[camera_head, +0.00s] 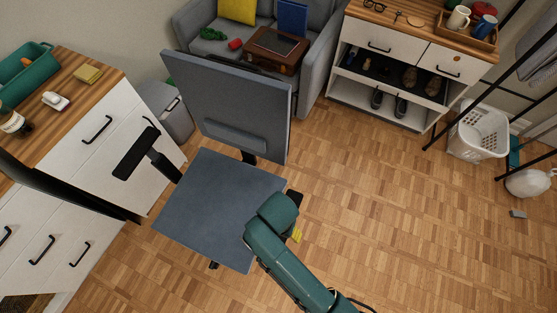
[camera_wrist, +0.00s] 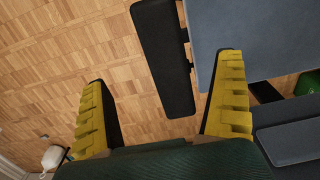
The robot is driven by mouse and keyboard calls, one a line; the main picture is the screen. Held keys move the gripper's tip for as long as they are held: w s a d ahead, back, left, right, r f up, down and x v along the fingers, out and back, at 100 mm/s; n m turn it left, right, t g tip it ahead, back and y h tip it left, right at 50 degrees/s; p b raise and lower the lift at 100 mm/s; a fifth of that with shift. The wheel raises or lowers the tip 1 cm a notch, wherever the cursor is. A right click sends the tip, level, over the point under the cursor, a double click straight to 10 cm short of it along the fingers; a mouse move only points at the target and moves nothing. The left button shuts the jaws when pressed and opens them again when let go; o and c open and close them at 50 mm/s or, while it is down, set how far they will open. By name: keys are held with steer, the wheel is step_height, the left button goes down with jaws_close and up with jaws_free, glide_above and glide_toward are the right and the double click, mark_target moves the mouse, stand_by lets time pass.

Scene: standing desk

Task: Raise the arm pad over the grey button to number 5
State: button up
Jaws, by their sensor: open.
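The office chair has a grey-blue seat (camera_head: 215,205) and a tall backrest (camera_head: 240,105). One black arm pad (camera_head: 135,153) stands at the seat's left in the head view. The other arm pad (camera_wrist: 160,50) lies in the wrist view beside the seat edge (camera_wrist: 232,35), beyond and between my fingertips. In the head view my arm hides most of it. My gripper (camera_wrist: 163,72) is open, its yellow fingers spread wide with nothing held. A yellow finger also shows in the head view (camera_head: 297,235), at the seat's right. No grey button or number marking can be made out.
A white drawer unit with a wooden top (camera_head: 85,105) stands left of the chair. A grey sofa (camera_head: 205,45) and a shoe cabinet (camera_head: 390,85) are behind. A white laundry basket (camera_head: 478,132) is at the right. The floor (camera_head: 400,200) right of the chair is clear.

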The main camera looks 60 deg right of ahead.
step_height(320, 180, down, 12)
steer(key=b, duration=0.3)
steer(key=shift+r, duration=0.25)
steer(key=shift+w, duration=0.1)
steer(key=c, duration=1.3)
steer(key=shift+o, duration=0.2)
step_height(320, 180, up, 9)
steer(key=p, duration=1)
steer(key=shift+w, duration=0.1)
steer(key=shift+f, duration=0.15)
steer(key=o, duration=1.3)
steer(key=shift+c, duration=0.2)
